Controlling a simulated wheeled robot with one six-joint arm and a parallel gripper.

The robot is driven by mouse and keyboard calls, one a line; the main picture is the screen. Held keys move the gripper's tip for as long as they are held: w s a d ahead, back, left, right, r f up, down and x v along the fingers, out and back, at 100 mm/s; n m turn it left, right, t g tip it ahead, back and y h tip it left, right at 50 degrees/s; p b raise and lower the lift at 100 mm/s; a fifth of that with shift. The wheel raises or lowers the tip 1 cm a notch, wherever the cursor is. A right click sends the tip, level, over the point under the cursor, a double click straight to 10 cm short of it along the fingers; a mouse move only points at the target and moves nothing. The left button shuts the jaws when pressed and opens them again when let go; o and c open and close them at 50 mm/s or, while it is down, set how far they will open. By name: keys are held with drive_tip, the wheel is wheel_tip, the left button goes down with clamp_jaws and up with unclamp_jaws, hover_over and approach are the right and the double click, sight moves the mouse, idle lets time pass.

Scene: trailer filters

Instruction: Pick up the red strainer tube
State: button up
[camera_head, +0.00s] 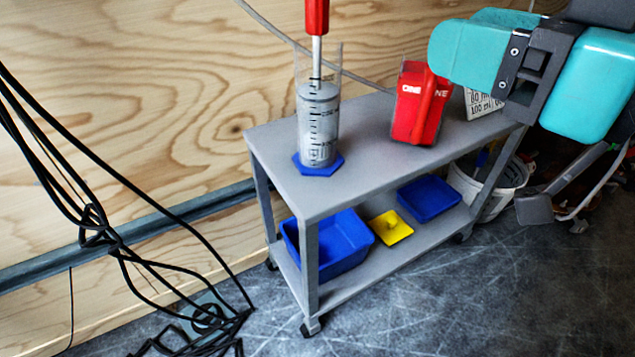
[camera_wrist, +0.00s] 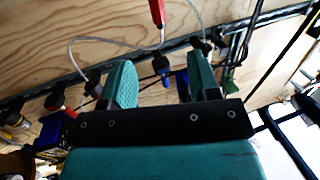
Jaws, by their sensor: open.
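The likely strainer tube is an upright red piece (camera_head: 316,15) on a thin white stem, cut off by the top edge of the head view. Its stem goes down into a clear graduated cylinder (camera_head: 318,130) with a blue hexagonal base, on the cart top. In the wrist view a red piece (camera_wrist: 157,12) with a pale stem shows at the top, beyond and between the fingertips. My teal gripper (camera_head: 455,34) is open and empty, to the right of the tube and apart from it. Its two fingers (camera_wrist: 163,75) also show in the wrist view.
The grey cart (camera_head: 290,190) also carries a red container (camera_head: 408,110) with white lettering, below my gripper. Blue bins (camera_head: 345,250) and a yellow piece (camera_head: 390,228) lie on its lower shelf. Black cables (camera_head: 95,220) hang at left. A white bucket (camera_head: 510,175) stands behind right.

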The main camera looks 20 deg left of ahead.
drive_tip(key=f, duration=0.2)
drive_tip(key=p, duration=0.7)
approach(326, 14)
drive_tip(key=p+x, duration=0.1)
drive_tip(key=x, duration=0.2)
drive_tip(key=p+x, duration=0.1)
drive_tip(key=x, duration=0.2)
drive_tip(key=shift+s+a+f, duration=0.1)
drive_tip(key=shift+a+f, duration=0.05)
drive_tip(key=shift+f, duration=0.05)
drive_tip(key=shift+p+x, duration=0.65)
drive_tip(key=shift+x, duration=1.95)
drive_tip(key=shift+r, duration=0.2)
clamp_jaws()
